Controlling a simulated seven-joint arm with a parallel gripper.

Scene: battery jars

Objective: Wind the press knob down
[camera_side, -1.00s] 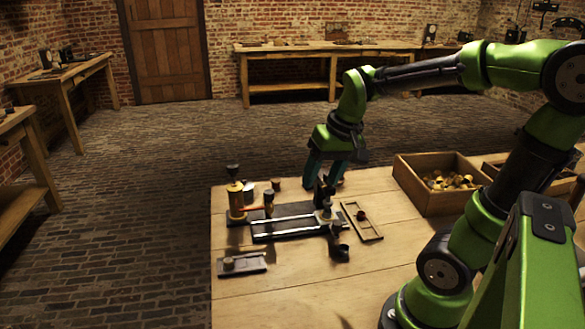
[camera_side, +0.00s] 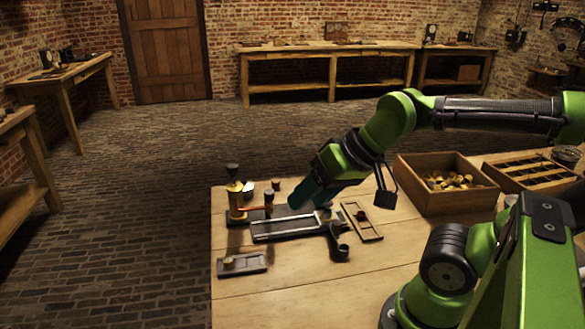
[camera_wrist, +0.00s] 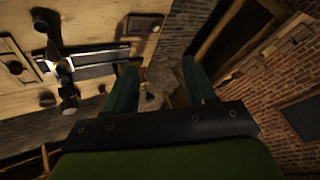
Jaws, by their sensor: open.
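The dark metal press fixture with two pale rails (camera_side: 290,229) lies on the wooden bench. A dark round knob or cup (camera_side: 343,250) sits at its near right end; I cannot tell whether this is the press knob. The fixture's rails (camera_wrist: 95,62) also show at the upper left of the wrist view, with dark rounded parts at their end. My gripper (camera_side: 297,202) is tilted over the fixture's far side and partly hides its upright parts. In the wrist view my gripper (camera_wrist: 160,72) has its teal fingers wide apart, with nothing between them.
A brass jar (camera_side: 237,203) with small pots stands at the left of the fixture. A small tray (camera_side: 243,264) lies at the front left, and a slotted wooden frame (camera_side: 361,222) at the right. A wooden box (camera_side: 450,195) of brass pieces stands farther right. The front bench is clear.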

